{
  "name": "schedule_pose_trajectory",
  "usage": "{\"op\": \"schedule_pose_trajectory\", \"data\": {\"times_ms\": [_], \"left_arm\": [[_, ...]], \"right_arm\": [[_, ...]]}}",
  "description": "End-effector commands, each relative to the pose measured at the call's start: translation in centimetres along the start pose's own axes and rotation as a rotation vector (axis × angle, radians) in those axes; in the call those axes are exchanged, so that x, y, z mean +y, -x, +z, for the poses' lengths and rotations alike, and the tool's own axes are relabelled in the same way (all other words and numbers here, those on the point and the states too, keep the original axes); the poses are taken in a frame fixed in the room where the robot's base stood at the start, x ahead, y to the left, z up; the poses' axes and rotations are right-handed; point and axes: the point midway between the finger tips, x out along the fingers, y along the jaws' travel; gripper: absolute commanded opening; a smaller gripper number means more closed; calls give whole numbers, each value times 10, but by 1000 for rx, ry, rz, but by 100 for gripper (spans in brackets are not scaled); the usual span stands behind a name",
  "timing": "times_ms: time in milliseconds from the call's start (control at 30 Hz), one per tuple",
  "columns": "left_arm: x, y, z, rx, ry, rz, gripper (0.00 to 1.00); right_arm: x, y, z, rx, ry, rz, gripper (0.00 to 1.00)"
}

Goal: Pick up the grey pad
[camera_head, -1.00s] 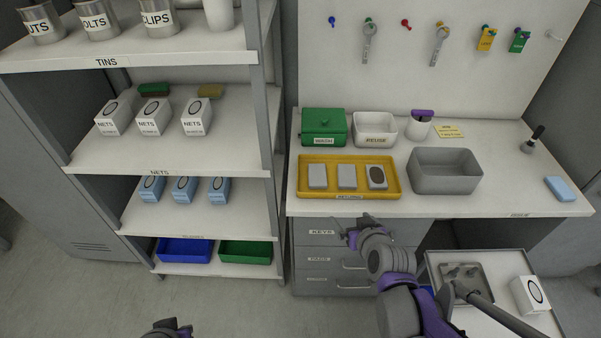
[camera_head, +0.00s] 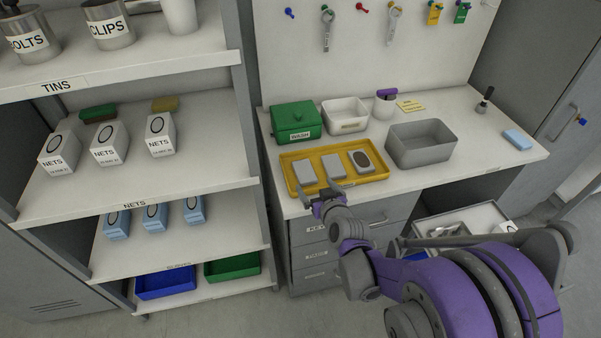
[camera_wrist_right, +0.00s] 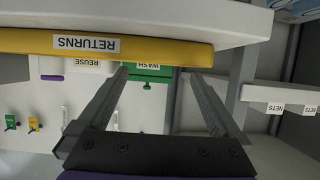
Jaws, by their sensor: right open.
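Three light grey flat blocks lie in a row in the yellow tray (camera_head: 378,177) on the worktop: a left one (camera_head: 304,171), a middle one (camera_head: 333,166) and a right one (camera_head: 353,166) with a dark oval on top. I cannot tell which is the grey pad. My right gripper (camera_head: 317,188) is open and empty at the tray's front edge, by the left and middle blocks. In the right wrist view the open fingers (camera_wrist_right: 158,76) point toward the tray's yellow front wall (camera_wrist_right: 170,50), labelled RETURNS; no block shows there. My left gripper is out of view.
A green WASH box (camera_head: 296,121), a white REUSE bin (camera_head: 345,115) and a grey bin (camera_head: 420,146) stand around the tray. A blue block (camera_head: 518,139) lies at the right. Drawers (camera_head: 312,254) are below, and a shelf unit (camera_head: 190,190) stands left.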

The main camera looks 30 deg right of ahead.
Motion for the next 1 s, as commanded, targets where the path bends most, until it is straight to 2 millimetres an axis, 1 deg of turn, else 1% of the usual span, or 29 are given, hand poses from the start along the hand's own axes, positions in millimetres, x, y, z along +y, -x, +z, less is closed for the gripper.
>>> {"op": "schedule_pose_trajectory", "data": {"times_ms": [33,100,200,367,533,633,733,967,1000], "left_arm": [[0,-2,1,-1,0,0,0],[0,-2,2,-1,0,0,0],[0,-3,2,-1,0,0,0],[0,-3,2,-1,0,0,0],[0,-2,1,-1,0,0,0],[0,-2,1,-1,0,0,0],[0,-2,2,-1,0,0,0],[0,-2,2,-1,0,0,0],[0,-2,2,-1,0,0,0]], "right_arm": [[0,-10,1,0,-1,-1,100],[0,-21,0,0,-1,-1,100],[0,-31,0,-1,0,-1,100],[-1,-42,-2,-1,-1,-2,100],[-3,-68,-7,-1,0,-2,100],[-3,-80,-7,-1,0,-1,100],[-3,-86,-7,-1,-1,-1,100],[-3,-87,-7,-1,-1,-1,100],[-3,-87,-7,-1,-1,-1,93]]}}
